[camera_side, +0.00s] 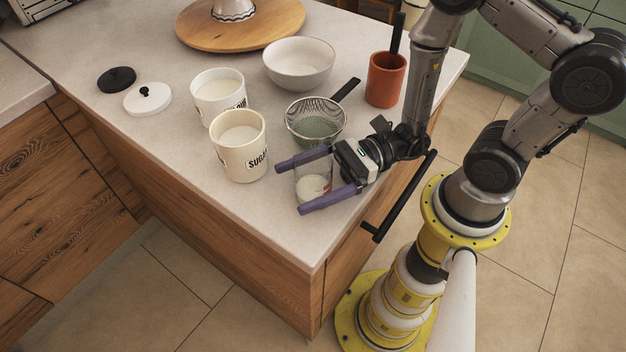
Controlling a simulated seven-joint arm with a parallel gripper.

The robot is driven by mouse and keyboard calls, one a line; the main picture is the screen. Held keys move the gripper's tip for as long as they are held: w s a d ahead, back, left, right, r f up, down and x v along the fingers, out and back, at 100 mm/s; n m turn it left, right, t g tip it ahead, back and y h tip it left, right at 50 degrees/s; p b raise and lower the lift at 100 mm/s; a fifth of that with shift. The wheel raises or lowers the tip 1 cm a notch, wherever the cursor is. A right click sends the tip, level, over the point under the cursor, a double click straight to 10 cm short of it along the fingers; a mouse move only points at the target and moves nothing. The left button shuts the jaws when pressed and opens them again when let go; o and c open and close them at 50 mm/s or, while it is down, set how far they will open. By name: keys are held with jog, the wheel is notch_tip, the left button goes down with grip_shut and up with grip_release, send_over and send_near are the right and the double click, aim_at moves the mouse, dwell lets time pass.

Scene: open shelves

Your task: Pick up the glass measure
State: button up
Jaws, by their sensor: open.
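The glass measure (314,187) stands on the light countertop near its front right edge. It is clear, with red marks on its side and something pale in its bottom. My gripper (290,188) is open, with its two purple fingers on either side of the glass measure, one behind it and one in front of it. The front finger hides part of its lower side. I cannot tell whether either finger touches the glass.
A cream sugar canister (238,150) stands just left of my gripper, with another canister (217,93) behind it. A mesh sieve (316,122) sits close behind. A white bowl (299,65), a terracotta pot (385,80) and two lids (148,99) stand farther off. The counter's front corner (290,245) is clear.

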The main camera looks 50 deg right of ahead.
jog(key=shift+w+a, duration=0.1)
jog(key=shift+a, duration=0.2)
jog(key=shift+c, duration=0.3)
jog(key=c, duration=1.4)
